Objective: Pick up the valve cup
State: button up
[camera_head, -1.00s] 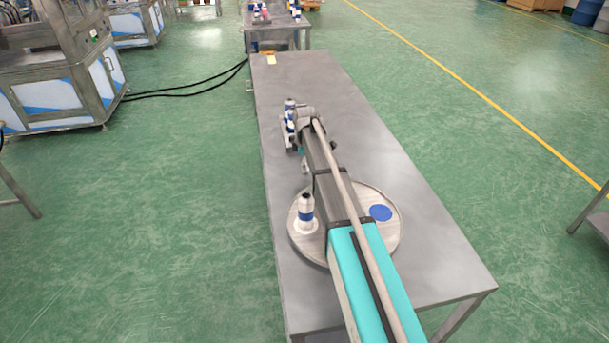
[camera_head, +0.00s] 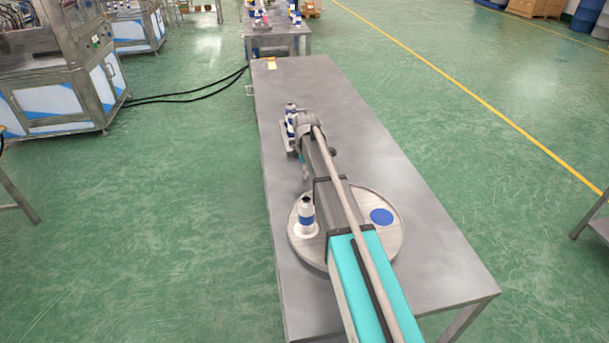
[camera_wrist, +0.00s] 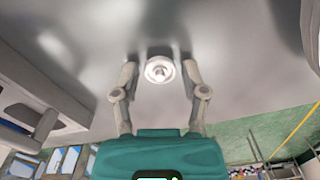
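The valve cup (camera_wrist: 160,69) is a small, round, shiny metal piece with a raised centre. It shows in the wrist view against a grey surface. My gripper (camera_wrist: 160,73) has one finger on each side of it, with a narrow gap showing on both sides. The gripper is open and seems to hold nothing.
A round tray (camera_head: 393,243) on the table carries a white and blue can (camera_head: 306,213) and a blue disc (camera_head: 381,216). Several blue and white cans (camera_head: 291,113) stand left of my arm's far end.

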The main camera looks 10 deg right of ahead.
jog(key=shift+c, duration=1.4)
jog(key=shift+r, duration=0.15)
notch_tip(320, 180, up, 3)
jog(key=p, duration=0.3)
jog(key=s+r+p, duration=0.9)
jog(key=s+p, duration=0.1)
jog(key=s, duration=0.4)
jog(key=shift+d+r, duration=0.3)
jog(key=shift+r, duration=0.05)
jog(key=shift+s, duration=0.1)
